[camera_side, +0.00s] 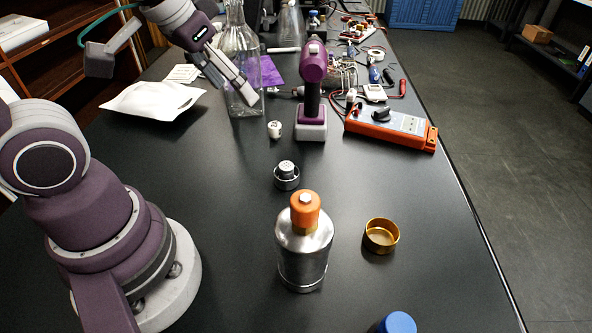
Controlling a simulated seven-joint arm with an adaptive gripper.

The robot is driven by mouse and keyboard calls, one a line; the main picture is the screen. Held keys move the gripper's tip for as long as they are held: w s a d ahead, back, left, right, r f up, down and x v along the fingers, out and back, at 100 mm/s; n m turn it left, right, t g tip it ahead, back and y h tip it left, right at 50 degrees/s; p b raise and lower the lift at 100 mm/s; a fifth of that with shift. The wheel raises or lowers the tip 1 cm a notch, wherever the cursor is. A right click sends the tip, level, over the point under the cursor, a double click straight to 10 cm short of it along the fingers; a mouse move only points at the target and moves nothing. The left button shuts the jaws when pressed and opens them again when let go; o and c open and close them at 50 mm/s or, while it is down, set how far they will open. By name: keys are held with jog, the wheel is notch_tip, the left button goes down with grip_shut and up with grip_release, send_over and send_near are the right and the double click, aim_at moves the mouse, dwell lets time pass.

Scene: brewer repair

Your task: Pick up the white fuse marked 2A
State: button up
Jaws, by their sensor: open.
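A small white cylinder (275,130) stands on the black table near the middle, left of the purple drill's base. It has a dark marking too small to read, so I cannot tell whether it is the 2A fuse. A second small pale piece (286,166) sits in a round dark metal cup (287,181) nearer the camera; no marking on it is legible. My gripper (246,96) is open and empty, up and left of the white cylinder and apart from it. Its fingers slant down to the right, in front of a glass flask.
The purple drill (313,67) stands upright, with an orange multimeter (391,127) to its right. A glass flask (240,45) is behind my gripper. A metal bottle with an orange cap (304,250) and a brass cup (381,236) are nearer. A white pouch (152,99) lies left.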

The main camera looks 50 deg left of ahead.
jog(key=w+a+f+n, duration=0.2)
jog(key=w+a+f, duration=0.1)
jog(key=w+a, duration=0.3)
jog(key=n+g+y, duration=0.2)
jog(key=n, duration=0.1)
send_near(273, 126)
jog(key=f, duration=0.1)
jog(key=shift+t, duration=0.3)
jog(key=x, duration=1)
jog(key=shift+r, duration=0.1)
grip_shut()
